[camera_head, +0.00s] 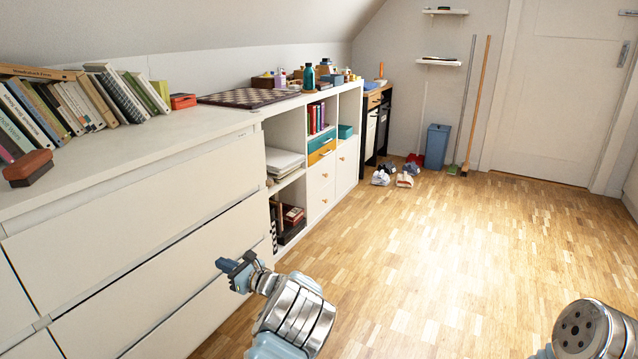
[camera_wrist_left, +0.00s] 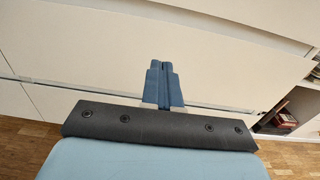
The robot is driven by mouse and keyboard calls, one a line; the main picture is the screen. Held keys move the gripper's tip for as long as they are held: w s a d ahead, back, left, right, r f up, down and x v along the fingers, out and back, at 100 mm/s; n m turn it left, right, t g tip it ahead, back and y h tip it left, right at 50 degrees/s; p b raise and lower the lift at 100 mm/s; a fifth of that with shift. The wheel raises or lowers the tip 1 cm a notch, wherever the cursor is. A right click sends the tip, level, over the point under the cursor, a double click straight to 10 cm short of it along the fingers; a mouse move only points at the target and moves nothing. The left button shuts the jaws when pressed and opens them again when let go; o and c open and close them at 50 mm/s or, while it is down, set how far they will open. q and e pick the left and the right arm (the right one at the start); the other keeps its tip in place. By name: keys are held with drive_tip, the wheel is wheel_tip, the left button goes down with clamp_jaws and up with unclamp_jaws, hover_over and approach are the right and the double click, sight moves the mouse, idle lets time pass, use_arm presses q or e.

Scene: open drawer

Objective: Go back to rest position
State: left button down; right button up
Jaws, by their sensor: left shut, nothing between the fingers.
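My left gripper (camera_head: 226,266) is in front of the white dresser (camera_head: 150,215) in the head view, near its lower drawers. In the left wrist view its blue fingers (camera_wrist_left: 164,84) are together with nothing between them. The dresser's drawer fronts fill the background there, and the drawers look closed. I cannot tell from the frames exactly how far the fingertips are from the drawer front. Part of my right arm (camera_head: 588,330) shows at the lower right of the head view; its gripper is out of view.
Books (camera_head: 75,105), a brown brush (camera_head: 28,167) and a chessboard (camera_head: 249,97) are on the furniture tops. An open shelf unit (camera_head: 345,115) stands beyond the dresser. Shoes (camera_head: 404,180), a blue bin (camera_head: 437,146) and brooms are farther back. The wooden floor (camera_head: 480,260) is clear on the right.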

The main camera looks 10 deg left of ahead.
use_arm(q)
drive_tip(key=s+f+n+g+h+p, duration=0.1)
drive_tip(key=s+f+n+g+h, duration=0.15)
drive_tip(key=s+f, duration=0.5)
drive_tip(key=s+f+n+g+h+p, duration=0.1)
drive_tip(key=s+f+n+g+h, duration=0.25)
drive_tip(key=f, duration=0.65)
drive_tip(key=s+d+f+n+g+h+p, duration=0.1)
drive_tip(key=s+d+f+n+h, duration=0.1)
drive_tip(key=s+d+f+h, duration=0.3)
drive_tip(key=s+d+f+n+h+p, duration=0.1)
drive_tip(key=s+d+f, duration=0.1)
drive_tip(key=s, duration=0.5)
drive_tip(key=s+d+r+n+t+h+p, duration=0.1)
drive_tip(key=s+d+n+h, duration=0.3)
drive_tip(key=d, duration=0.5)
drive_tip(key=s+d+r+n+t+h+p, duration=0.1)
drive_tip(key=s+d+r+n+h, duration=0.3)
drive_tip(key=s+d+n, duration=0.5)
drive_tip(key=shift+d+r+n+h+p, duration=0.35)
drive_tip(key=shift+d+n+h+p, duration=0.2)
drive_tip(key=shift+n+p, duration=0.25)
